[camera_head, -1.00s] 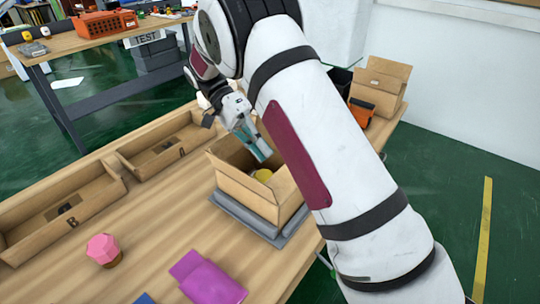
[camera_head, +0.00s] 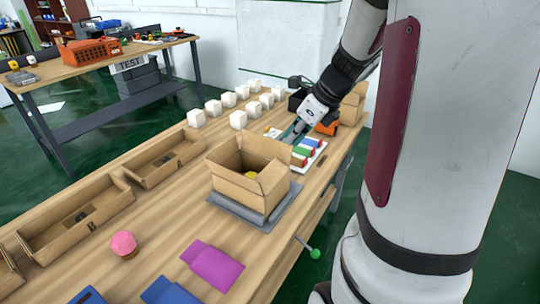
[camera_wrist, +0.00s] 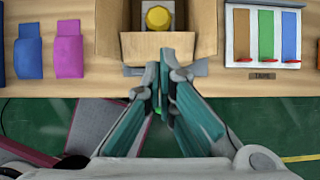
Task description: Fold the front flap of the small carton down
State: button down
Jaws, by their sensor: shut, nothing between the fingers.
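The small open carton (camera_head: 238,192) sits on a grey pad (camera_head: 282,208) near the table's right edge, with a yellow round item (camera_head: 251,175) inside. Its flaps stand up and outward. In the wrist view the carton (camera_wrist: 207,22) is at top middle, with the yellow item (camera_wrist: 158,17) inside and the front flap (camera_wrist: 150,42) on the near side. My gripper (camera_wrist: 168,56) is shut and empty, its fingertips over or close to that flap. I cannot tell whether they touch. In the head view my gripper (camera_head: 292,134) shows behind the carton.
A tray of coloured strips (camera_head: 318,147) lies beyond the carton; it is right of it in the wrist view. White blocks (camera_head: 238,120) stand behind. Another carton (camera_head: 352,106) stands at the far end. Purple (camera_head: 212,267) and blue (camera_head: 168,292) pouches lie nearer.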

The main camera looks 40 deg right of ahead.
aim_at(265, 169)
jog(key=b+x, duration=0.2)
jog(key=x, duration=1.1)
jog(key=shift+w+a+f, duration=0.15)
jog(key=shift+w+f, duration=0.05)
jog(key=shift+f, duration=0.05)
jog(key=shift+p, duration=0.5)
jog(key=shift+w+a+f+g+p, duration=0.2)
jog(key=shift+g+p, duration=0.6)
jog(key=shift+p, duration=1.2)
jog(key=shift+w+a+f+g+h+p, duration=0.15)
jog(key=shift+w+g+h+p, duration=0.25)
jog(key=shift+p, duration=0.5)
jog(key=shift+f, duration=0.25)
jog(key=shift+w+f, duration=0.45)
jog(key=shift+f, duration=0.05)
jog(key=shift+a+b, duration=0.1)
jog(key=shift+b, duration=0.2)
